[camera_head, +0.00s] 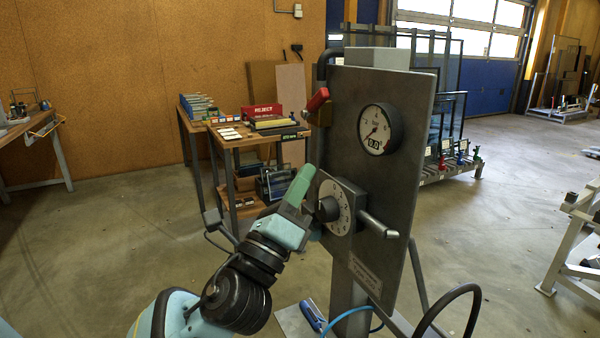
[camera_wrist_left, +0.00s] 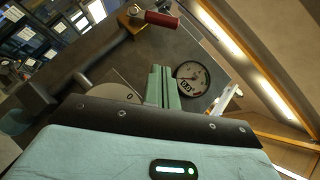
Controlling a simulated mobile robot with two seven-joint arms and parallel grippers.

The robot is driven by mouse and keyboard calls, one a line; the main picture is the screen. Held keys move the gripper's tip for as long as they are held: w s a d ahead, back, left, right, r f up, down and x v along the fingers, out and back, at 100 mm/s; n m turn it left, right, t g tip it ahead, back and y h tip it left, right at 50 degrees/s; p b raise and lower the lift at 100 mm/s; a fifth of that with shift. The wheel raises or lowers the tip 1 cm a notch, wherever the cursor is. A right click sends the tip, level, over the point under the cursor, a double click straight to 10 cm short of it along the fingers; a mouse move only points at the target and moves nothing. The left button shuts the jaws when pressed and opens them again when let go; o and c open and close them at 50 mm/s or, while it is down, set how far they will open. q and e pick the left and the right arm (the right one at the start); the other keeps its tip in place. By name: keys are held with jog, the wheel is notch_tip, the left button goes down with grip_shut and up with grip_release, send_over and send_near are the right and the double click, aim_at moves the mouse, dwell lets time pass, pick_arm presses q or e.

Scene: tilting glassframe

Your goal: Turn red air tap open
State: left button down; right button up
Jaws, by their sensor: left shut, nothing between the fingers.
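The red air tap (camera_head: 317,99) is a short red handle on a brass-coloured fitting at the upper left edge of a grey upright panel (camera_head: 345,100). The handle slants up to the right in the head view. In the left wrist view the red handle (camera_wrist_left: 161,19) lies near the top, beyond my fingertips. My left gripper (camera_head: 305,172) has green fingers pressed together with nothing between them. It is below the tap, apart from it, beside the panel's dial. The fingers also show in the left wrist view (camera_wrist_left: 160,72). My right gripper is not in view.
The panel carries a round gauge (camera_head: 380,129), a numbered dial (camera_head: 341,208) with a black knob, and a protruding metal lever (camera_head: 379,225). A wooden workbench cart (camera_head: 228,143) stands behind on the left. A black hose (camera_head: 447,297) curves at the lower right.

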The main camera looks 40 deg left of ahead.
aim_at(315, 104)
pick_arm(q)
jog(key=w+a+r+p, duration=0.1)
jog(key=w+r, duration=0.1)
jog(key=w+a+r, duration=0.1)
jog(key=w+r, duration=0.1)
jog(key=r, duration=0.1)
jog(key=w+a+r+p, duration=0.1)
jog(key=w+r, duration=0.1)
jog(key=w, duration=0.1)
jog(key=shift+r+p, duration=0.3)
